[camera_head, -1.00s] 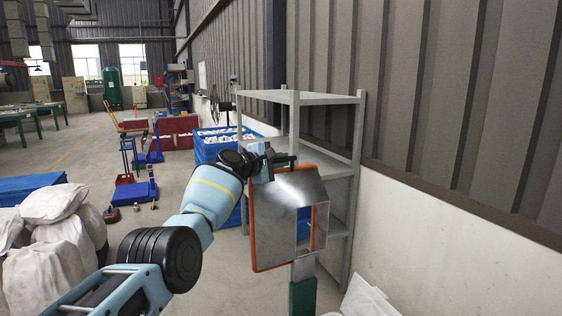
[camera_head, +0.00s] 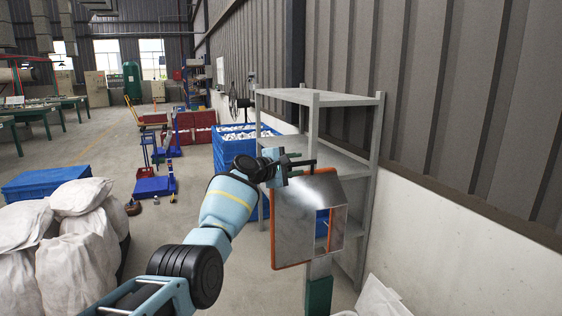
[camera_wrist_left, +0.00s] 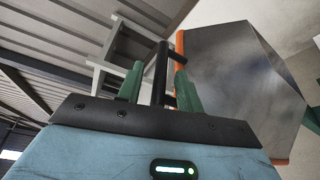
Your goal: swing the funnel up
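The funnel (camera_head: 296,238) is a grey sheet-metal hopper with an orange rim, right of centre in the head view. In the left wrist view the funnel (camera_wrist_left: 232,75) fills the right side. A black bar handle (camera_wrist_left: 160,72) stands off its orange edge. My left gripper (camera_head: 296,170) is at the funnel's upper left edge. In the wrist view its two green fingers (camera_wrist_left: 158,88) stand on either side of the bar, with a gap showing, so it looks open around the handle. Whether a finger touches the bar is unclear. My right gripper is not in view.
A grey shelf rack (camera_head: 378,135) stands right behind the funnel, against the wall. A green post (camera_head: 318,294) is below the funnel. A blue crate (camera_head: 228,150) is behind the arm. White sacks (camera_head: 75,262) are piled at left. Open floor lies between.

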